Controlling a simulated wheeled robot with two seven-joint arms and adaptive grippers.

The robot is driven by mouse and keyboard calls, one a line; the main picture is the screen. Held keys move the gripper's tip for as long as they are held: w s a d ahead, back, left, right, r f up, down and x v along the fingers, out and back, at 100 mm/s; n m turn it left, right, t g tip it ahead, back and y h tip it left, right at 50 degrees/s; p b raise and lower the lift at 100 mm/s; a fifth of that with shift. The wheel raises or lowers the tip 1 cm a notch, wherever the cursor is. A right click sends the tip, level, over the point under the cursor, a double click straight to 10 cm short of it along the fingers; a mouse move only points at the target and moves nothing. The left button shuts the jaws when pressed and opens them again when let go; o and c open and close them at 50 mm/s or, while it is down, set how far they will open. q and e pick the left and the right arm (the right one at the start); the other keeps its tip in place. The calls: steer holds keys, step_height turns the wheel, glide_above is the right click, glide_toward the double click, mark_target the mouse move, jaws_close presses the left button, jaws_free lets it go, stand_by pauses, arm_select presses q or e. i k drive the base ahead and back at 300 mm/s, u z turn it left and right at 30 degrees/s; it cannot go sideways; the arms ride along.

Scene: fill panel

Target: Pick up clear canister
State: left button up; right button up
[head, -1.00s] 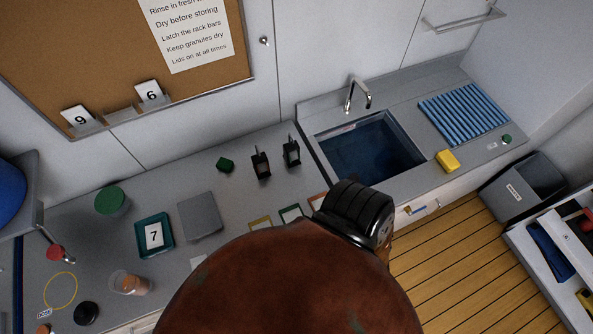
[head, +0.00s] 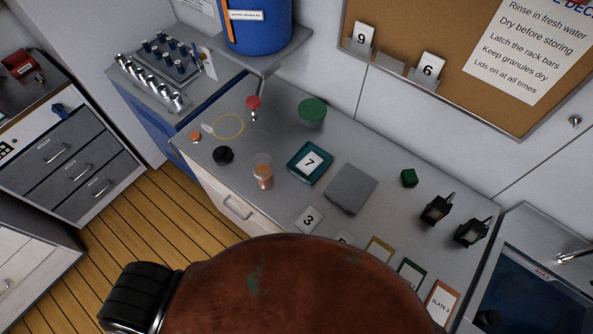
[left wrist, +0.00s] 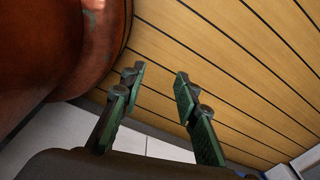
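The clear canister (head: 263,171) stands upright on the grey counter in the head view, with orange granules in its lower part. It is left of the teal tray with the 7 card. My left gripper (left wrist: 158,72) shows in the left wrist view, with its two fingers spread apart and nothing between them. It hangs over the wooden floor beside my red-brown body, away from the canister. Neither gripper shows in the head view. The canister does not show in the left wrist view.
Near the canister are a black lid (head: 223,155), a small orange cap (head: 195,136), a yellow ring (head: 229,126) and the teal tray (head: 310,163). A blue drum (head: 257,25) with a red-handled tap (head: 253,103) overhangs the back. The floor (head: 150,215) at left is clear.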

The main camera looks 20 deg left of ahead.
mark_target(261, 164)
steer(key=z, duration=0.85)
steer(key=k, duration=1.55)
steer(key=u, duration=1.2)
